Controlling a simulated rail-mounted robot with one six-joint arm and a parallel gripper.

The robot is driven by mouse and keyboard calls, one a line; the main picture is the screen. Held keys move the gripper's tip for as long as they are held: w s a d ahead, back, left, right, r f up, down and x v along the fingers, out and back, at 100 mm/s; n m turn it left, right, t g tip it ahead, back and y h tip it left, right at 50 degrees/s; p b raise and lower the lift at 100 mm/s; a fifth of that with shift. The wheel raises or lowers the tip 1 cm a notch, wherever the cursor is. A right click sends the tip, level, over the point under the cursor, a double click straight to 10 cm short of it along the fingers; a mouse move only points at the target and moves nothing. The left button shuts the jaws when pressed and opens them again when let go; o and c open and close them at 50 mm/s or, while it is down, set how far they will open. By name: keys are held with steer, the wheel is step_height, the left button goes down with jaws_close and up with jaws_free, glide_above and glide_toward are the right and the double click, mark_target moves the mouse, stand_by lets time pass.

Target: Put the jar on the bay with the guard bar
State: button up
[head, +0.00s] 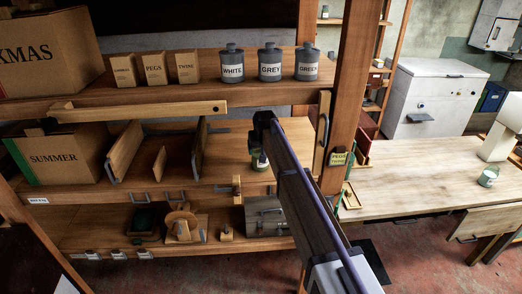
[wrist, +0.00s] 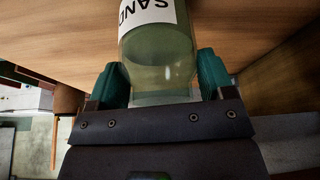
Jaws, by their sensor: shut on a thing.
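A clear greenish jar (wrist: 158,60) with a white label reading "SAND" sits between the two teal fingers of my gripper (wrist: 161,78), which is shut on it. In the head view the jar (head: 259,161) shows at the right part of the middle shelf (head: 228,140), partly hidden by my arm. I cannot tell whether its base touches the boards. A wooden bar (head: 140,112) runs level across the front above the left part of this shelf. Another narrow wooden bar (head: 323,130) stands upright beside the right post.
Upright dividers (head: 124,150) and a SUMMER box (head: 60,155) fill the left of the middle shelf. WHITE, GREY and GREEN canisters (head: 270,64) stand above. Right of the post (head: 350,80), a wooden table (head: 420,180) holds another small jar (head: 488,177).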

steer(key=o, duration=1.1)
steer(key=shift+f, duration=0.1)
steer(key=shift+r+p, duration=0.45)
steer(key=p+v, duration=0.3)
steer(key=shift+r, duration=0.25)
steer(key=s+d+m+g, duration=0.1)
steer(key=s+d, duration=0.7)
steer(key=s, duration=0.5)
steer(key=s+d+f+m+g+h, duration=0.1)
steer(key=s+d, duration=0.8)
steer(key=s, duration=0.5)
steer(key=s+d+f+m+g+b, duration=0.1)
steer(key=s+d+g, duration=0.1)
steer(key=s+d, duration=0.6)
steer(key=shift+s+d+f+m, duration=0.1)
steer(key=shift+s+d+m, duration=0.1)
steer(key=shift+s, duration=1.3)
steer(key=shift+s+d+f+m, duration=0.1)
steer(key=shift+s+d+f, duration=0.05)
steer(key=shift+s, duration=1.35)
